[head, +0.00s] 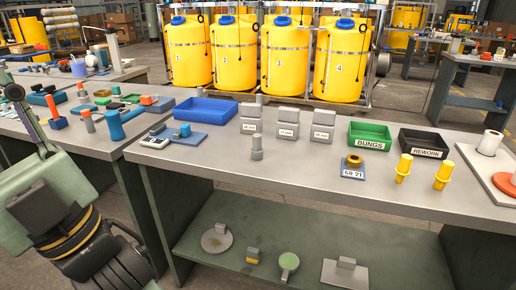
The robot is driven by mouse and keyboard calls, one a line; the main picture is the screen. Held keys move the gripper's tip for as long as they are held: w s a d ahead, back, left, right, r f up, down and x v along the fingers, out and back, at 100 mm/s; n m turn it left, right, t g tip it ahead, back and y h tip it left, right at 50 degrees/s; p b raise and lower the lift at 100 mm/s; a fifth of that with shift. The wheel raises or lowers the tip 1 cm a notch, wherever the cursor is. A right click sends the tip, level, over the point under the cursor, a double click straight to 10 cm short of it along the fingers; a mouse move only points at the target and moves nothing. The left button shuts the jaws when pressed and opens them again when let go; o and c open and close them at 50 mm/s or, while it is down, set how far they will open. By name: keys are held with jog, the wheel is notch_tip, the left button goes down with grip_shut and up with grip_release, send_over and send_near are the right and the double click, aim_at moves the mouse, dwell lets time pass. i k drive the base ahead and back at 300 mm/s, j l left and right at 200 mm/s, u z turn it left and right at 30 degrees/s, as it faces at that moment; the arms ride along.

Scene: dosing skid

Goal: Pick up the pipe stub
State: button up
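A short grey upright cylinder with a wider lower part (257,149) stands alone near the front edge of the bench, left of the middle. It looks most like the pipe stub, though I cannot be sure. Two yellow upright pieces with collars (404,168) (443,175) stand further right on the same bench. Green-grey and black parts of my arm fill the lower left of the head view, left of the bench. No fingertips of my gripper can be made out, and nothing held shows.
On the bench (310,171) are a blue tray (205,108), several grey labelled blocks (287,130), a green BUNGS bin (369,142), a black REWORK bin (423,151) and a brass ring on a tagged plate (353,169). A lower shelf (315,238) holds several parts. The bench's front middle is clear.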

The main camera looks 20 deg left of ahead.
aim_at(257, 150)
jog(key=i, duration=0.15)
jog(key=i+u, duration=0.15)
jog(key=u, duration=0.2)
jog(key=i+l+u, duration=0.1)
jog(key=u, duration=1.2)
jog(key=i+l, duration=0.05)
